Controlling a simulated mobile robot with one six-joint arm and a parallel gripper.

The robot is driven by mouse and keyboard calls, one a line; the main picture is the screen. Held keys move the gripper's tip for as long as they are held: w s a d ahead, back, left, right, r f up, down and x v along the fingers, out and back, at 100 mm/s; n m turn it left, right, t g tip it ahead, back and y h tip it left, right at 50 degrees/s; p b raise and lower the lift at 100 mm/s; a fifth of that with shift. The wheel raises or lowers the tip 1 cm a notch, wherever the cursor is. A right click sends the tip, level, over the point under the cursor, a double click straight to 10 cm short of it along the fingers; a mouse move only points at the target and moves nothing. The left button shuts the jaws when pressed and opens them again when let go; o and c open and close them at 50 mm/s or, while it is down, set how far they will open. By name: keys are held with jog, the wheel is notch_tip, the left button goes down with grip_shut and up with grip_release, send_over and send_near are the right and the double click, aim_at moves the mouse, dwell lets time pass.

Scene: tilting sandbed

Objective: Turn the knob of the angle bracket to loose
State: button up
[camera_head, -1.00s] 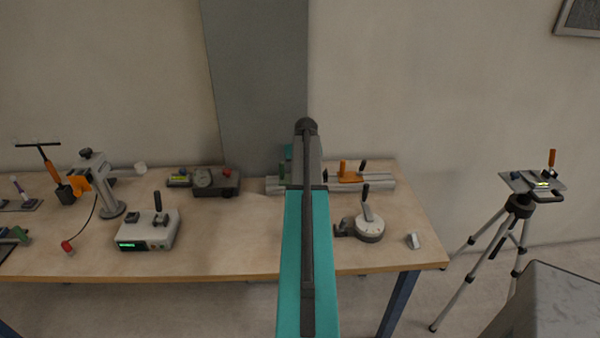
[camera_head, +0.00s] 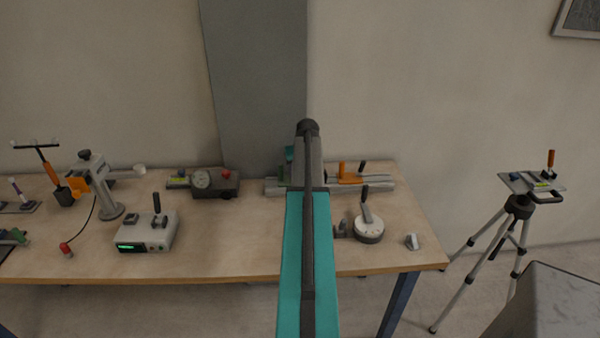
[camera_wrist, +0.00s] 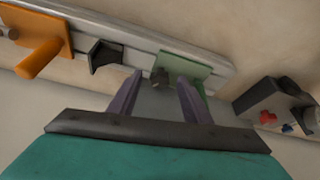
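A green bracket (camera_wrist: 188,68), which looks like the angle bracket, sits on a pale rail (camera_wrist: 140,38) in the wrist view. A small dark knob (camera_wrist: 160,75) shows at its near side. My gripper (camera_wrist: 160,79) is open, with its two purple-grey fingers apart and the knob seen between their tips. I cannot tell whether either finger touches it. In the head view, a bit of green (camera_head: 289,153) shows beside my teal arm, which hides most of the bracket and my gripper.
An orange bracket (camera_wrist: 42,42) and a black clamp piece (camera_wrist: 104,55) sit left along the rail. A dark box (camera_wrist: 272,100) with red and blue parts lies right. On the table, a round grey dial device (camera_head: 369,229) stands in front of the rail. A tripod (camera_head: 519,207) stands right.

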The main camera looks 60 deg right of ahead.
jog(key=shift+r, duration=0.2)
jog(key=b+v, duration=0.3)
jog(key=v, duration=1)
jog(key=shift+s+r, duration=0.15)
jog(key=shift+s, duration=0.05)
jog(key=shift+a, duration=0.1)
dwell(0.4)
